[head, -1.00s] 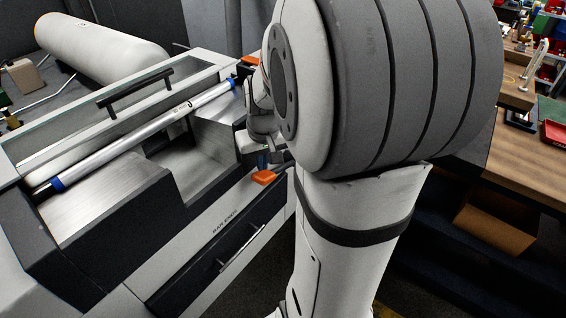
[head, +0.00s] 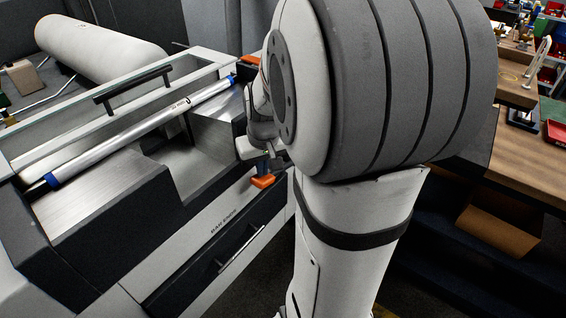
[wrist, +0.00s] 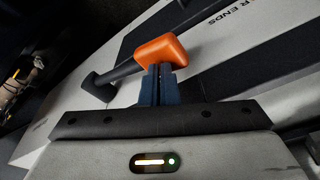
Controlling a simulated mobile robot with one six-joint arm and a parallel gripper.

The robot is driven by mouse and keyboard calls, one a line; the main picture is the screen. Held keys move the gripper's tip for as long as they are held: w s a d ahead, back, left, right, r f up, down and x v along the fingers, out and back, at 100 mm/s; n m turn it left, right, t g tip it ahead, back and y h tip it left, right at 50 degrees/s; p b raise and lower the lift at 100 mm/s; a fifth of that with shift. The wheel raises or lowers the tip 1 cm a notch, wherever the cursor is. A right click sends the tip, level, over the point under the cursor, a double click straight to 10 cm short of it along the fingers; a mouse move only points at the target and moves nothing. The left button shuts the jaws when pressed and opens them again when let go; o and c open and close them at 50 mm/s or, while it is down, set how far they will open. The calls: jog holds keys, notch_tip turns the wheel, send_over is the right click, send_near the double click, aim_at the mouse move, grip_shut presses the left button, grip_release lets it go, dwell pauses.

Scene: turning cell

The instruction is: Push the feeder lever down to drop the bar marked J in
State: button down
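The silver bar (head: 120,133) with blue end bands lies slanted along the feeder (head: 100,205) in the head view. Dark marking shows near its upper end, too small to read surely. The orange handle of the lever (head: 263,181) is at the feeder's right front corner. In the wrist view the orange handle (wrist: 160,50) sits on a dark arm (wrist: 113,73). My gripper (wrist: 158,70) has its blue fingers close together, with tips at the handle's near side. I see nothing between them. Whether they touch the handle is unclear. My arm hides part of this area in the head view.
A drawer (head: 215,255) labelled BAR ENDS is below the lever. A glass-fronted cover with a black handle (head: 133,88) stands behind the bar. Another orange part (head: 250,60) is at the feeder's far end. A wooden bench (head: 530,150) is at right.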

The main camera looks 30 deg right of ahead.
aim_at(263, 179)
jog(key=shift+f+b, duration=0.5)
jog(key=shift+f, duration=0.3)
jog(key=shift+a+f+b, duration=0.15)
jog(key=shift+f+b, duration=0.7)
jog(key=shift+f, duration=0.3)
jog(key=shift+s+a+f+b, duration=0.1)
jog(key=shift+f+b, duration=0.7)
jog(key=shift+f, duration=0.2)
